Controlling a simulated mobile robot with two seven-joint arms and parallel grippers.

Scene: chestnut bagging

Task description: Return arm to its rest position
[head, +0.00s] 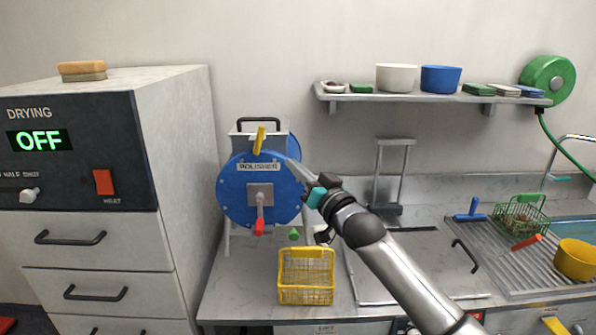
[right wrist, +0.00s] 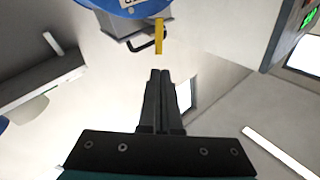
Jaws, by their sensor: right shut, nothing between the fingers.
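My right arm reaches in from the lower right in the head view. Its gripper (head: 301,174) is in front of the right side of the blue polisher drum (head: 232,198). In the right wrist view the two fingers of the gripper (right wrist: 160,75) are together with nothing between them. The polisher's yellow lever (head: 259,140) stands up at its top; it also shows just beyond the fingertips in the right wrist view (right wrist: 159,36), apart from them. The red-handled crank (head: 259,222) hangs down. My left gripper is not in view.
A yellow wire basket (head: 306,278) stands on the counter below the polisher. A drying cabinet (head: 190,150) reading OFF is at left. A wall shelf (head: 350,97) holds bowls. A green basket (head: 521,215) and yellow bowl (head: 575,260) are by the sink at right.

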